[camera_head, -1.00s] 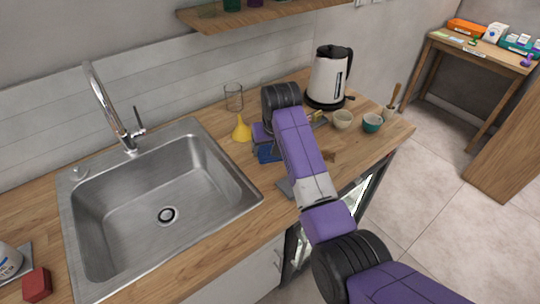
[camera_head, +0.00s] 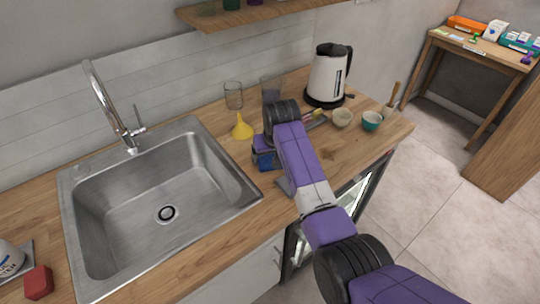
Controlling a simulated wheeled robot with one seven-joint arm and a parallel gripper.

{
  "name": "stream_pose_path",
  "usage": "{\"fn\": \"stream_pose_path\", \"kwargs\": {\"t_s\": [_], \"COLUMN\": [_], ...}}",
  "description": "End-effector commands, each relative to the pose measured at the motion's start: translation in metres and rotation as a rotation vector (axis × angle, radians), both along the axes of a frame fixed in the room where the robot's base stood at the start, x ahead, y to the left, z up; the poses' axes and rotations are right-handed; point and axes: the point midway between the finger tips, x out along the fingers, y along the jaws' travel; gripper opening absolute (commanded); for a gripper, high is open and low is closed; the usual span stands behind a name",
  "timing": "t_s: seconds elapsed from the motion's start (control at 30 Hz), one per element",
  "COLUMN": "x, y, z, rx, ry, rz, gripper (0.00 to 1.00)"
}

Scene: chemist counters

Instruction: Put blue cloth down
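A small patch of blue cloth (camera_head: 266,162) shows on or just above the wooden counter, right of the sink and partly hidden by my arm. My gripper (camera_head: 265,152) is at the end of the purple arm, right over the blue cloth. The fingers are hidden behind the wrist, so I cannot tell whether they are closed on the cloth or whether the cloth touches the counter.
The steel sink (camera_head: 150,205) is to the left. A yellow funnel (camera_head: 242,128) and a glass (camera_head: 233,96) stand near the gripper. A second glass (camera_head: 270,88), a kettle (camera_head: 328,78), a beige bowl (camera_head: 342,118) and a teal cup (camera_head: 371,121) stand behind and right.

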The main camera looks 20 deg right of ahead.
Motion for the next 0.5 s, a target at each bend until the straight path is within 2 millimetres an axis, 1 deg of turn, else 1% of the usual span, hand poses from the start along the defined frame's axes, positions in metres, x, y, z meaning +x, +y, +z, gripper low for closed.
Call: {"fn": "stream_pose_path", "kwargs": {"t_s": [0.03, 0.33, 0.5], "x": [-0.0010, -0.0017, -0.0023], "y": [0.0037, 0.0057, 0.0061], "z": [-0.0029, -0.0043, 0.0034], "rx": [0.003, 0.005, 0.004], "ry": [0.003, 0.006, 0.005], "rz": [0.004, 0.008, 0.009], "gripper": [0.94, 0.94, 0.94]}}
